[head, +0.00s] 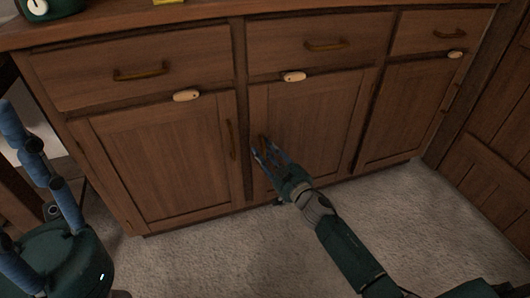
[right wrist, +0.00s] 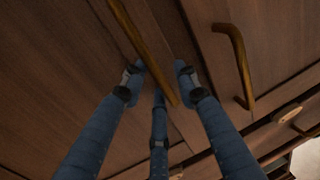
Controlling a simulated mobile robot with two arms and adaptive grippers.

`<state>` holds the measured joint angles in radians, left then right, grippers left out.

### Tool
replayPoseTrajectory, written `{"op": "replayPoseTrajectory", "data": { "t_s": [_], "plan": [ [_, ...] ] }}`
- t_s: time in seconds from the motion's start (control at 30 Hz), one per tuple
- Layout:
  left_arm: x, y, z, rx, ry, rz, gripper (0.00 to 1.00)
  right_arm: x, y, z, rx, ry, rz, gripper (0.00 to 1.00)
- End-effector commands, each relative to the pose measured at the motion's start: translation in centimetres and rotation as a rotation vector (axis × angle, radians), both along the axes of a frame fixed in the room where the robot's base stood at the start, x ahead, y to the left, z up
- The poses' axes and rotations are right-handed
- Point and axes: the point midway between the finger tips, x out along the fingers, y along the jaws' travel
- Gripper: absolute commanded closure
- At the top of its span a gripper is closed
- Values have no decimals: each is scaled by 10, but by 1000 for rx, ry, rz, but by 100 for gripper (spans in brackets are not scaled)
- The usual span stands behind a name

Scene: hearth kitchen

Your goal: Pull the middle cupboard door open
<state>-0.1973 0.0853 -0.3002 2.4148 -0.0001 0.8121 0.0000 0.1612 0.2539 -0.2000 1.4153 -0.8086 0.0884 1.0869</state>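The middle cupboard door (head: 318,124) is closed, flush with the cabinet front. Its bar handle (head: 263,143) stands upright at its left edge, partly hidden by my right gripper. My right gripper (head: 267,153) is at this handle, its blue fingers pointing at the door. In the right wrist view the handle bar (right wrist: 145,46) passes between the fingertips (right wrist: 158,72). The fingers are apart on either side of it; I cannot tell whether they touch it. My left gripper (head: 35,150) is at the lower left, away from the doors, with spread fingers and nothing seen in it.
The left door (head: 165,165) and right door (head: 405,112) are closed. The left door's handle (head: 229,138) is close beside my right gripper and also shows in the right wrist view (right wrist: 240,60). Pale latches (head: 293,77) sit above the doors. Carpet (head: 230,255) in front is clear.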

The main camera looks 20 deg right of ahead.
Motion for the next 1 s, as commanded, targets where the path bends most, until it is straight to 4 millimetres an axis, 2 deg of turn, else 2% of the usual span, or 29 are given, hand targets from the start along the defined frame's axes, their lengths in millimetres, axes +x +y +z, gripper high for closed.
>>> {"op": "replayPoseTrajectory", "data": {
  "t_s": [0.1, 0.13, 0.27, 0.53, 0.67, 0.77, 0.87, 1.0],
  "plan": [
    [0, 0, 0, 0, 0, 0, 60, 0, 0, 0, 1, 0, 0, 70],
    [0, 0, 0, 0, 0, 0, 60, 0, 0, 0, 1, 0, 0, 74],
    [0, 0, 0, 0, 0, 0, 60, 0, 0, 0, 1, 0, 0, 100],
    [0, 0, 1, 0, 0, -1, 60, -2, 0, 0, 1, 0, 3, 100],
    [-1, 0, 4, -2, -3, -1, 60, -9, -1, 0, 0, 2, 22, 100],
    [-3, 2, 7, -6, -1, -1, 60, -22, -4, 1, -2, 3, 53, 100],
    [0, 2, -5, -2, 54, -3, 60, -42, -9, 2, -4, 5, 103, 100],
    [-3, 3, -9, -6, 95, -5, 60, -80, -21, 2, -5, 8, 204, 100]
  ]
}}
